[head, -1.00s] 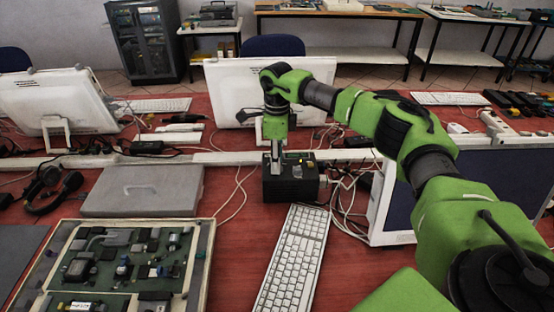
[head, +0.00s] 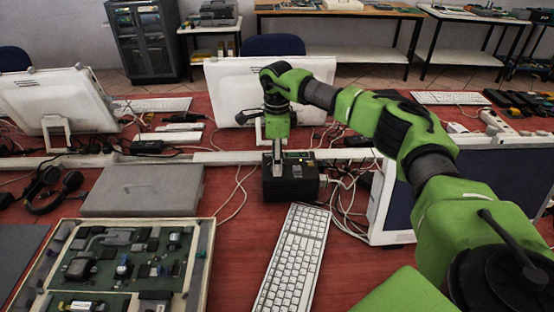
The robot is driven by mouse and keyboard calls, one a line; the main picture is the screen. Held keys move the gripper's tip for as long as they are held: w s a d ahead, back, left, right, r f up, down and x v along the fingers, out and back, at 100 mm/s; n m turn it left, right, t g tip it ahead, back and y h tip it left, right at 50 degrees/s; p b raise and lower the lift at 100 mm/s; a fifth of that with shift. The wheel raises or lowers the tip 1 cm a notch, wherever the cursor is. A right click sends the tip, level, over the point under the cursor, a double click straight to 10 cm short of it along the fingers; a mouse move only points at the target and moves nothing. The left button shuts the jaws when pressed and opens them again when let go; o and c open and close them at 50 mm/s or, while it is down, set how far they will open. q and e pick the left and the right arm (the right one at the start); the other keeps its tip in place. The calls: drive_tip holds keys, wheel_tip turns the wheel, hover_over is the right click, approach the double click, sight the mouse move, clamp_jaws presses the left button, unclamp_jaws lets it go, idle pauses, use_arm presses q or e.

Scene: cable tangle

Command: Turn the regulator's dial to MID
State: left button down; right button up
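The regulator appears to be the small black box (head: 291,184) on the red table, behind the white keyboard. My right gripper (head: 277,160) points straight down at the left part of the box's top. Its grey fingers are at or just above the top surface; I cannot tell whether they touch it. The dial cannot be made out, and its setting cannot be read. The fingers are too small to show whether they are open or shut. My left gripper is out of view.
A white keyboard (head: 293,262) lies in front of the box. Loose cables (head: 346,196) and a monitor (head: 388,205) are to its right. A grey closed case (head: 144,190) and a circuit board tray (head: 203,262) are to its left. A white monitor (head: 225,88) stands behind.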

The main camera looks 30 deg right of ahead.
drive_tip(key=shift+r, duration=0.1)
wheel_tip(320, 180, up, 12)
idle(0.6)
drive_tip(key=shift+f, duration=0.2)
